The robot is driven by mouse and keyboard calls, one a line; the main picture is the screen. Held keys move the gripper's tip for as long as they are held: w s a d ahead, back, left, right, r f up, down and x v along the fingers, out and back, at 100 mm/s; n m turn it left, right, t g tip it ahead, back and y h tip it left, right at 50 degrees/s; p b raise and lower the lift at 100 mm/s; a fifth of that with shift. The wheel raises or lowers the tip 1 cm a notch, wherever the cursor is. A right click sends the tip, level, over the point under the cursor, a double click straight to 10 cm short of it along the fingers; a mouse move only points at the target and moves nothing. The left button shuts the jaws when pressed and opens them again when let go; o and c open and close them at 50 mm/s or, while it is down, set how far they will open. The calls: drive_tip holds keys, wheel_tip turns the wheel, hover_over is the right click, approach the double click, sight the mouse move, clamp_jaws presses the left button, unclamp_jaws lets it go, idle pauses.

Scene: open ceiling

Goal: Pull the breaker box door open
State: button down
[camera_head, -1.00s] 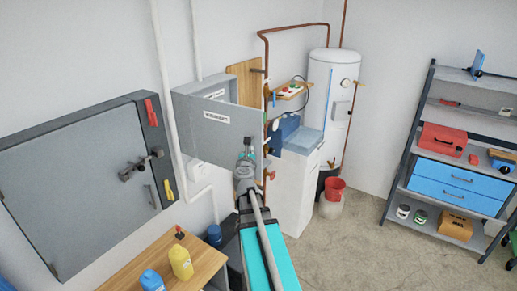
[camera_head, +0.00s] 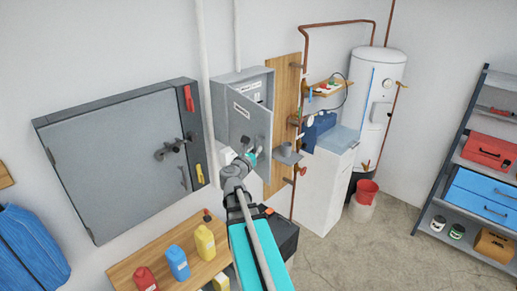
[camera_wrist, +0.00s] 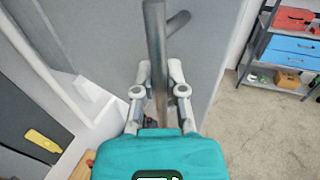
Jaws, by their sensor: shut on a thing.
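The grey breaker box (camera_head: 222,95) hangs on the wall in the head view. My gripper (camera_head: 252,154) is at the door's lower outer part. In the wrist view my gripper (camera_wrist: 160,80) is shut on the grey bar handle (camera_wrist: 156,40), which stands between the two fingers. The grey door face (camera_wrist: 205,50) fills much of that view behind the handle.
A larger grey cabinet (camera_head: 110,150) is on the wall at the left. A wooden table (camera_head: 160,262) with bottles stands below. A wooden board with pipes (camera_head: 286,120) and a white cabinet (camera_head: 325,185) are close at the right. Floor is clear further right (camera_head: 370,260).

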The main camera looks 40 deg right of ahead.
drive_tip(key=shift+a, duration=0.1)
idle(0.3)
drive_tip(key=c, duration=0.7)
unclamp_jaws()
drive_tip(key=shift+s, duration=0.15)
drive_tip(key=shift+v, duration=3.7)
